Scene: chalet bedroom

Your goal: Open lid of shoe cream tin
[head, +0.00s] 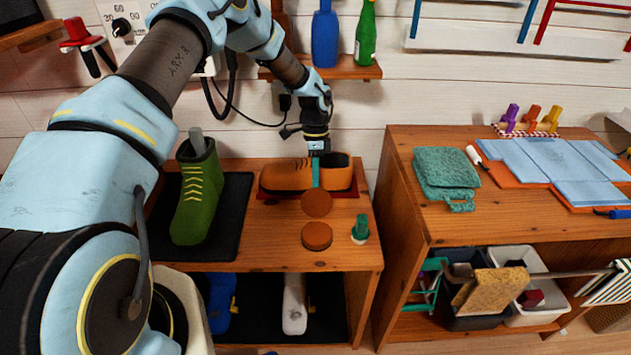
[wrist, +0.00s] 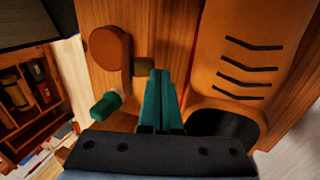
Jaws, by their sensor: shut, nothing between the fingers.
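The shoe cream tin (head: 316,237) is a low round brown tin on the wooden bench top; it also shows in the wrist view (wrist: 108,48). A second brown disc, which looks like its lid (head: 316,203), stands at the tin's back side, face-on in the head view. In the wrist view the lid (wrist: 127,75) is a thin, nearly edge-on strip, so it looks raised roughly upright. A small olive block (wrist: 144,70) sits just behind it. My gripper (head: 316,185) points down behind the lid, its teal fingers (wrist: 159,73) shut and empty. Whether they touch the block is unclear.
An orange-brown shoe (head: 285,177) lies close behind my fingers. A green-topped item (head: 360,229) stands right of the tin. A green boot (head: 196,195) stands on a black mat at left. The bench front around the tin is clear.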

